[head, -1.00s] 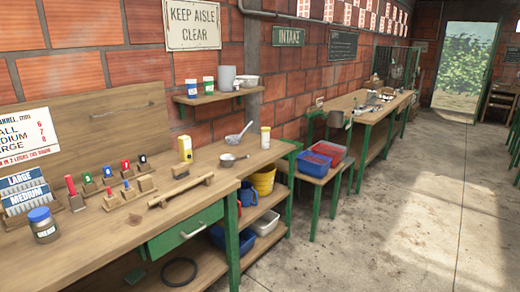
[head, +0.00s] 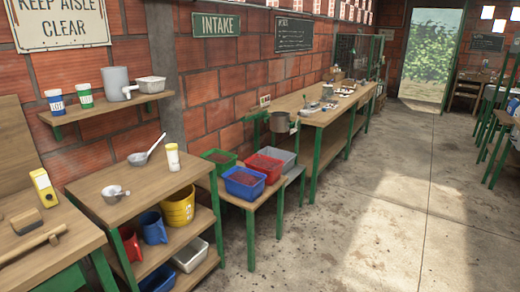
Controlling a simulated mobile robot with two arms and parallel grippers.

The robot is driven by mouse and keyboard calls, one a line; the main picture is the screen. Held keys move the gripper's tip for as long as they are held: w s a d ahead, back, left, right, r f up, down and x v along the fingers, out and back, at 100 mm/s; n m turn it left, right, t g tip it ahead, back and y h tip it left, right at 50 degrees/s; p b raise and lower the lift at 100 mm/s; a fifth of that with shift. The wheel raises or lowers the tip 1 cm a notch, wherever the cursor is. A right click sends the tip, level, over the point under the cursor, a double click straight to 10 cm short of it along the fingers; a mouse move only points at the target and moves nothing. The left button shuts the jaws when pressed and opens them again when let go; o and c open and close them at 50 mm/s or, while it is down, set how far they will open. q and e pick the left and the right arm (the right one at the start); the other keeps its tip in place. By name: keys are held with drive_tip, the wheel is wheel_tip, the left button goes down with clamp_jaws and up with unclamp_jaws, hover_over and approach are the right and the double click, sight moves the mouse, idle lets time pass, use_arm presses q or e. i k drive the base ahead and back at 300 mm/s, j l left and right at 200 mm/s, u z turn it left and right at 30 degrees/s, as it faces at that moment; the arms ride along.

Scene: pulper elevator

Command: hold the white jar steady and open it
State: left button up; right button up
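A small white jar with a pale yellowish lid (head: 172,157) stands upright at the back right of the near wooden bench. I cannot tell which of the three the task means. Neither of my grippers shows in the head view.
A ladle (head: 147,151) and a small scoop (head: 115,192) lie near the yellow-lidded jar. A yellow bucket (head: 178,208) is on the shelf below. Red and blue bins sit on a low table (head: 245,202). The concrete floor (head: 340,220) at right is clear.

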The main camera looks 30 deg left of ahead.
sight(173, 157)
drive_tip(key=i+u, duration=0.15)
drive_tip(key=i, duration=0.35)
drive_tip(key=i+l+u, duration=0.2)
drive_tip(key=i, duration=0.25)
drive_tip(key=i+l+u, duration=0.15)
drive_tip(key=i, duration=0.35)
